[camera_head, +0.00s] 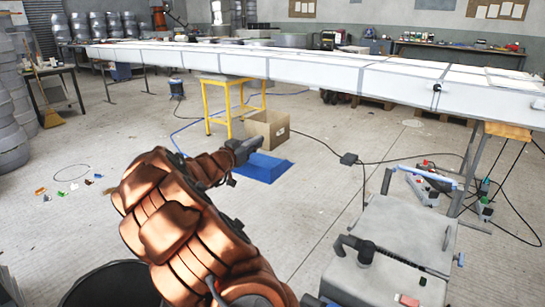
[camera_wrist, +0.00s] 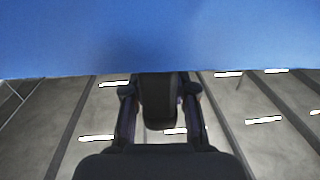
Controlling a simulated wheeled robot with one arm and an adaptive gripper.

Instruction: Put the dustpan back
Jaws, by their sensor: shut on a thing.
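The blue dustpan (camera_head: 263,168) shows in the head view just beyond the end of my arm, in front of a cardboard box. In the wrist view the dustpan (camera_wrist: 160,38) fills the top of the picture as a broad blue surface. My gripper (camera_wrist: 158,100) is shut on its dark handle, which lies between the two fingers. In the head view my gripper (camera_head: 240,152) is small and dark, and it partly hides the handle. Ceiling lights show below the blue surface in the wrist view.
A cardboard box (camera_head: 268,128) stands beside a yellow stand (camera_head: 218,108) under a long white mould (camera_head: 300,66). A broom (camera_head: 48,115) leans by a table at left. Small coloured scraps (camera_head: 74,186) lie on the floor. A grey cart (camera_head: 400,235) is at right. Cables cross the floor.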

